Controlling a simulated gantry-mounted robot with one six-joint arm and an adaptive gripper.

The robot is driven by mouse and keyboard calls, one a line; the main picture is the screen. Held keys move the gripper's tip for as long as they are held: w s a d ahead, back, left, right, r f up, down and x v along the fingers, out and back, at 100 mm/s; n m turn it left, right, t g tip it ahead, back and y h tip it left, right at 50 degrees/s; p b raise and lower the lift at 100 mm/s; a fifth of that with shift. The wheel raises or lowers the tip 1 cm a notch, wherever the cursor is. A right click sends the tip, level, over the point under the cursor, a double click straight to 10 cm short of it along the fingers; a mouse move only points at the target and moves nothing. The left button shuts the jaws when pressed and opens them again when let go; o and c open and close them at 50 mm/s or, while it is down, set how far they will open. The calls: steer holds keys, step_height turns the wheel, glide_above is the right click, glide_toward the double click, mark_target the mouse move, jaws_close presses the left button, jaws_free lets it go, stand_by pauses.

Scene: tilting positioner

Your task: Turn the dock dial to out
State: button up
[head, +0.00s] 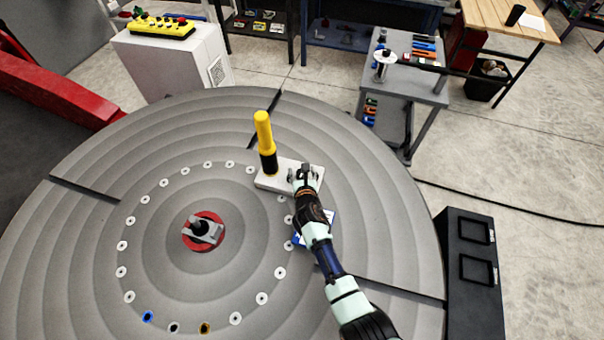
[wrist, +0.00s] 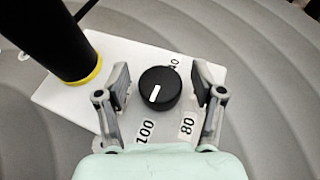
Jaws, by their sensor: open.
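The dial is a round black knob (wrist: 157,92) with a white pointer mark, on a white plate (wrist: 62,92). The mark points toward the lower left in the wrist view, roughly toward the label 100 (wrist: 145,131). A label 80 (wrist: 187,125) lies to its right. Another label behind the knob is partly hidden, and I see no word "out". My gripper (wrist: 160,78) is open, with one finger on each side of the knob and a visible gap to each. In the head view my gripper (head: 305,174) covers the dial on the white plate (head: 268,182).
A yellow-and-black post (head: 264,135) stands on the plate's left, close to my gripper. The plate sits on a large grey round table (head: 85,235) with several white-ringed holes. A red-based fixture (head: 203,230) stands at its centre. A blue-and-white item (head: 329,216) lies beside my arm.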

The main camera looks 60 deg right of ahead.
steer(key=c, duration=1.2)
steer(key=shift+o, duration=0.2)
steer(key=shift+f+m+g+b, duration=0.1)
steer(key=shift+m+g+b, duration=0.2)
steer(key=shift+b, duration=0.3)
steer(key=m+g+h+b, duration=0.1)
steer(key=g+b, duration=0.1)
steer(key=shift+w+f+m+b, duration=0.1)
steer(key=shift+f+m+b, duration=0.05)
steer(key=shift+m+b, duration=0.25)
steer(key=m+g+b, duration=0.5)
steer(key=g, duration=0.1)
steer(key=shift+h, duration=0.4)
steer(key=m+g+b, duration=0.3)
steer(key=b, duration=0.1)
steer(key=shift+y+b, duration=0.3)
steer(key=shift+y, duration=0.1)
steer(key=shift+m+g+y+b, duration=0.4)
steer(key=shift+m+g+b, duration=0.5)
steer(key=shift+b, duration=0.35)
